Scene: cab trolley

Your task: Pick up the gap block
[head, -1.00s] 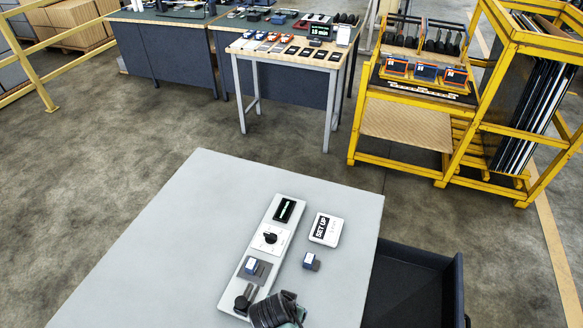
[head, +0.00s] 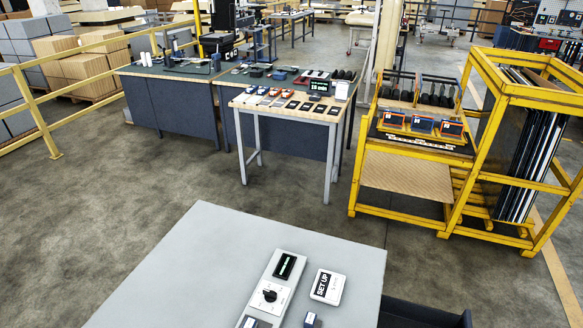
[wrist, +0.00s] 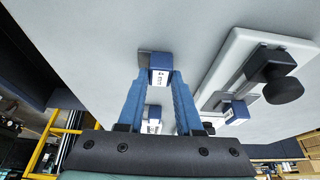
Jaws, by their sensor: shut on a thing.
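A small blue block with a white label (wrist: 160,68), which I take for the gap block, is between the two blue fingertips of my gripper (wrist: 160,77) in the wrist view. My gripper is shut on it. A grey piece (wrist: 144,60) shows just left of the block. Whether the block touches the table cannot be told. Another blue block with a white label (wrist: 153,118) shows farther off between the fingers; its top edge also shows in the head view (head: 310,320). My gripper is outside the head view.
A white panel (head: 272,290) with a screen and knob lies on the grey table (head: 215,265). It holds a blue block (wrist: 235,111) and a black knob (wrist: 272,66). A SET UP card (head: 327,287) lies right of it. A dark bin (head: 425,313) adjoins the table's right side.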

